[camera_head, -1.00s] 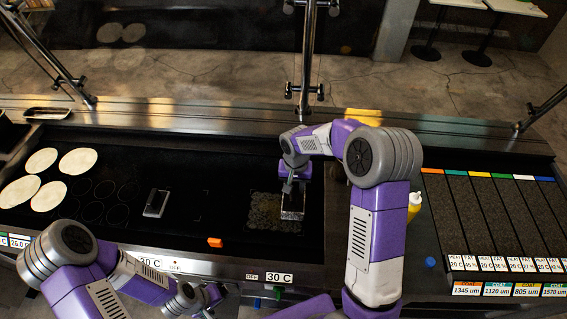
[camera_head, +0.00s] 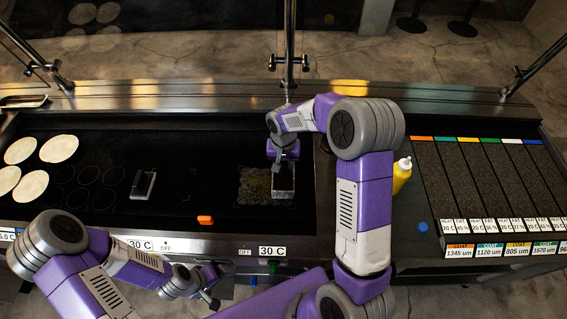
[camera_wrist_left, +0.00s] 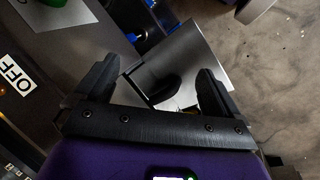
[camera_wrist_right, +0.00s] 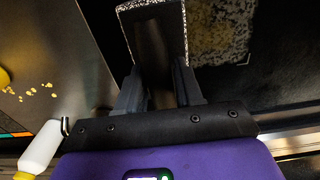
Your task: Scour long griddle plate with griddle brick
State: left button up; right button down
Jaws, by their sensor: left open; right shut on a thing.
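The long griddle plate (camera_head: 215,150) is a wide black surface across the left and middle of the head view. A speckled, crusted patch (camera_head: 252,187) lies near its right end and also shows in the right wrist view (camera_wrist_right: 215,35). My right gripper (camera_head: 284,158) is shut on the griddle brick (camera_head: 284,183), a grey block with a speckled edge (camera_wrist_right: 155,30). The brick is at the right edge of the patch, low over the plate; firm contact cannot be told. My left gripper (camera_head: 210,287) is open and empty in front of the counter, its fingers apart in the left wrist view (camera_wrist_left: 155,88).
Several tortillas (camera_head: 30,186) lie on the plate's left end. A metal-handled block (camera_head: 143,184) sits mid-plate, and an orange piece (camera_head: 205,220) at the front edge. A yellow bottle (camera_head: 402,175) and dark coloured-tab strips (camera_head: 480,180) stand right. A post (camera_head: 289,60) rises behind.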

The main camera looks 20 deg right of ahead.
pick_arm(q)
jog(key=shift+f, duration=0.4)
pick_arm(e)
jog(key=shift+f, duration=0.5)
pick_arm(q)
jog(key=shift+f+b, duration=0.5)
jog(key=shift+b, duration=0.15)
pick_arm(e)
jog(key=shift+f, duration=0.6)
jog(key=shift+a, duration=0.1)
pick_arm(q)
jog(key=shift+f, duration=0.15)
pick_arm(e)
jog(key=shift+w+a+f, duration=0.1)
jog(key=shift+w+a, duration=0.25)
jog(key=shift+a, duration=0.4)
jog(key=shift+w+a, duration=0.3)
jog(key=shift+a, duration=0.4)
jog(key=shift+w+a+f, duration=0.1)
jog(key=shift+w+a, duration=0.25)
jog(key=shift+a, duration=0.4)
jog(key=shift+a, duration=0.15)
